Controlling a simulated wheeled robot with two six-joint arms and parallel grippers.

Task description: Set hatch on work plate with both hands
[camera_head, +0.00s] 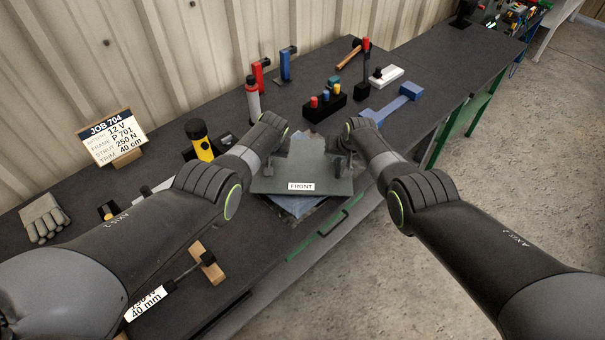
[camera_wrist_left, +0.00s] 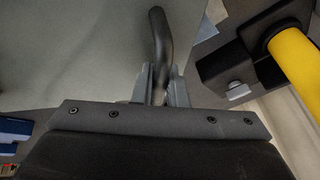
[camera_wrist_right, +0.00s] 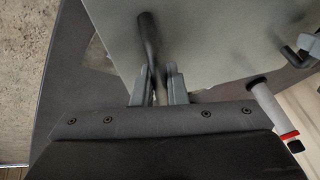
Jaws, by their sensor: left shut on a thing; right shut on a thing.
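The hatch (camera_head: 300,175) is a grey-green panel with a white FRONT label, level in the middle of the head view; two dark handles stand on it. My left gripper (camera_wrist_left: 160,85) is shut on one handle (camera_wrist_left: 161,40), and my right gripper (camera_wrist_right: 158,85) is shut on the other handle (camera_wrist_right: 149,40). In the head view the arms partly hide both grippers. A blue-grey plate (camera_head: 299,206), probably the work plate, shows under the hatch's near edge; the hatch covers the rest. I cannot tell whether the hatch touches it.
The dark bench (camera_head: 235,250) holds a yellow-black cylinder (camera_head: 201,147) left of the hatch, and a red-white bottle (camera_head: 253,100) and a black block with coloured knobs (camera_head: 326,102) behind it. A blue tool (camera_head: 398,103) lies to the right. A green rail (camera_head: 325,232) runs along the front edge.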

